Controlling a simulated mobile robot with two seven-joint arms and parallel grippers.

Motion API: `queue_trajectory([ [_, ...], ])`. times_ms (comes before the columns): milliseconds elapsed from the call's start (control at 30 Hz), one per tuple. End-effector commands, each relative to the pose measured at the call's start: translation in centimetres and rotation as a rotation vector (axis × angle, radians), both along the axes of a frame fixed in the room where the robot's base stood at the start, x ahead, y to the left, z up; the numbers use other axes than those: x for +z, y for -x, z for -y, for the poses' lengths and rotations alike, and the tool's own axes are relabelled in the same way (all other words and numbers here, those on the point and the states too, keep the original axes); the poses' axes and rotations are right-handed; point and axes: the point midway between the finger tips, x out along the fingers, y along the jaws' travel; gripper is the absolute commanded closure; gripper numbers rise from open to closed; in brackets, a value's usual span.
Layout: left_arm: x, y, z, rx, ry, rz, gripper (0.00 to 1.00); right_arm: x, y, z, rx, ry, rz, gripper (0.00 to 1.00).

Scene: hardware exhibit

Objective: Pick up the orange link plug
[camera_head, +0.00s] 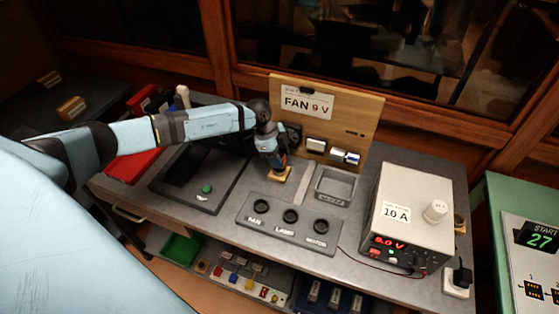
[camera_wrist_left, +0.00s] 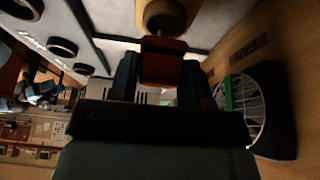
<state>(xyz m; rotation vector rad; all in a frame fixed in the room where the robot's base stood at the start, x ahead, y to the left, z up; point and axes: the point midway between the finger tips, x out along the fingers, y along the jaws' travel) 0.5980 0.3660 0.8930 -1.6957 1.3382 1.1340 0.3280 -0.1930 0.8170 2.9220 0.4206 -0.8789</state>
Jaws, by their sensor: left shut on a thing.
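The orange link plug (camera_wrist_left: 162,68) shows as an orange-red block between my left gripper's fingers in the left wrist view. My left gripper (camera_head: 279,166) is shut on it, low over a small wooden block (camera_head: 279,175) on the grey bench. The fingers hide most of the plug in the head view. I cannot tell whether the plug is clear of the block. My right gripper is not in view.
A wooden FAN 9 V panel (camera_head: 350,105) stands behind the gripper.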

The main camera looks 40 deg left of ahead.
Motion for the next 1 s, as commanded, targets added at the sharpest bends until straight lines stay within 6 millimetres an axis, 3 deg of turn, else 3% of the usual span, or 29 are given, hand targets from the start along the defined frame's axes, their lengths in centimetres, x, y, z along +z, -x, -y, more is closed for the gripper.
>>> queue_trajectory([
  [600,14.5,-0.1,-0.1,0.000,0.000,0.005,0.80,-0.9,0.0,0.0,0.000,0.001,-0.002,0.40],
  [800,17.1,0.0,0.0,0.000,0.000,0.002,0.80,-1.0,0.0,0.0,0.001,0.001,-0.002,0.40],
  [1000,17.8,0.0,0.0,0.000,0.000,0.001,0.80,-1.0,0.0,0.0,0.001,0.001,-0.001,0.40],
])
